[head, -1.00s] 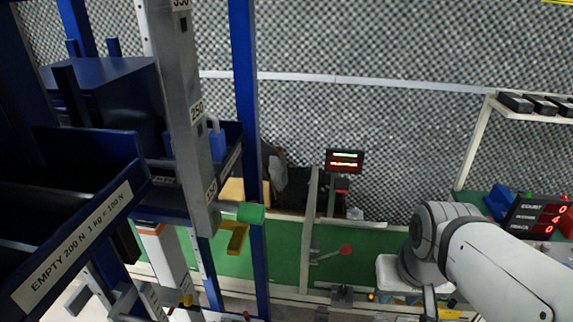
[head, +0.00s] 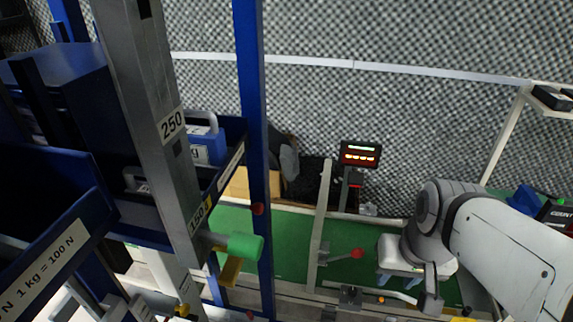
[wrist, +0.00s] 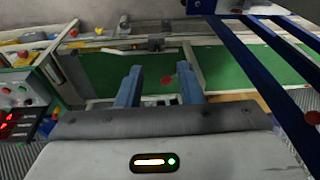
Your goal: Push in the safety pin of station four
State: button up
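I cannot tell which part is the safety pin of station four; no station number is readable. A red knob (head: 258,208) sits on a blue upright post; a similar red knob (wrist: 312,117) shows at the right of the wrist view. A red-tipped lever (head: 357,253) stands over the green floor. In the wrist view its red tip (wrist: 166,80) appears between my fingers, apart from them. My gripper (head: 398,282) is open and empty, right of the lever; its spread fingers show in the wrist view (wrist: 161,75).
A steel column (head: 160,130) marked 250 and 150 carries a green handle (head: 244,247). Blue trays (head: 50,250) stand at the left. A lit display (head: 360,154) is behind the lever. Blue posts (head: 252,110) stand left of my arm.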

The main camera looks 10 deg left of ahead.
jog(key=a+f+m+g+y, duration=0.25)
jog(key=a+g+y, duration=0.2)
jog(key=a, duration=0.35)
jog(key=m+t+y, duration=0.4)
jog(key=m+y, duration=0.3)
jog(key=y, duration=0.6)
send_near(263, 210)
jog(key=a, duration=0.2)
jog(key=shift+g, duration=0.25)
jog(key=a, duration=0.4)
jog(key=w+a, duration=0.1)
jog(key=a, duration=0.2)
jog(key=shift+a+p, duration=0.15)
jog(key=shift+p, duration=0.15)
grip_shut()
